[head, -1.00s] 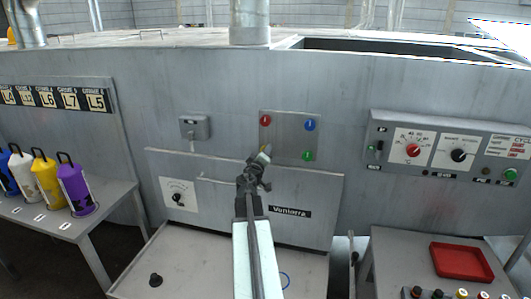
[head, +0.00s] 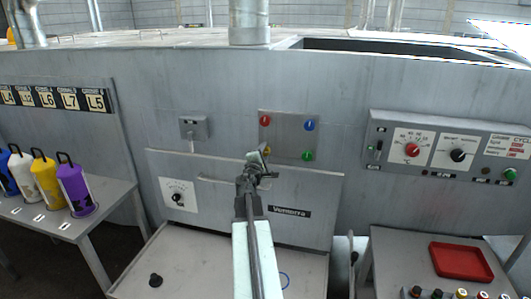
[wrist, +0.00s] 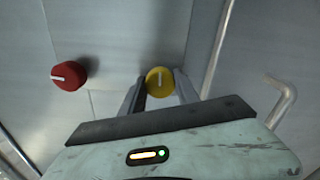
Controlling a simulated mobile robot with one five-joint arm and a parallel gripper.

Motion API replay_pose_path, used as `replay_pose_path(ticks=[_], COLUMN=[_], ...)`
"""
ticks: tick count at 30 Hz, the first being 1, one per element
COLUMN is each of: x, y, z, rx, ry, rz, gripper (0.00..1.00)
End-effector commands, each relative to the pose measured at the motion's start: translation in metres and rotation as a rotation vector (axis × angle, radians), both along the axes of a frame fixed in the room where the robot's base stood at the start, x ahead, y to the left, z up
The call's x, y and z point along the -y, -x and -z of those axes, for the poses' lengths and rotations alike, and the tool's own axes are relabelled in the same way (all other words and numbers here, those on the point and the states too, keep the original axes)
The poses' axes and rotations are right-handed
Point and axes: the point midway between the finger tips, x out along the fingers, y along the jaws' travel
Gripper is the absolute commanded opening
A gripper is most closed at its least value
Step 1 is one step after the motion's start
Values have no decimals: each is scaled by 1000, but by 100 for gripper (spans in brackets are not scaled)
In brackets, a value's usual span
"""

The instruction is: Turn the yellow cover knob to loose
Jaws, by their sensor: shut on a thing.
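The yellow cover knob (wrist: 160,82) is a round knob with a white mark on its face, on a grey panel. In the wrist view it sits between the two fingers of my gripper (wrist: 160,92), which are shut on its sides. Its white mark points about straight up in that view. In the head view my gripper (head: 258,153) is at the lower left of the panel (head: 288,128), and only a bit of the yellow knob (head: 267,151) shows beside it.
A red knob (head: 265,120), a blue knob (head: 309,125) and a green knob (head: 307,155) share the panel. A handle bar (head: 230,180) runs along the cover below. A control box (head: 447,150) is at right. Colored containers (head: 75,190) stand on a table at left.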

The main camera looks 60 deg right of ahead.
Motion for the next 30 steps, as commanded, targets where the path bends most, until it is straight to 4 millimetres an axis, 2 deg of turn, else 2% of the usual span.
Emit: replay_pose_path(ticks=[30], x=[-2], y=[-3], z=[1], rx=[-915], ry=[294], rz=[-9], gripper=[0])
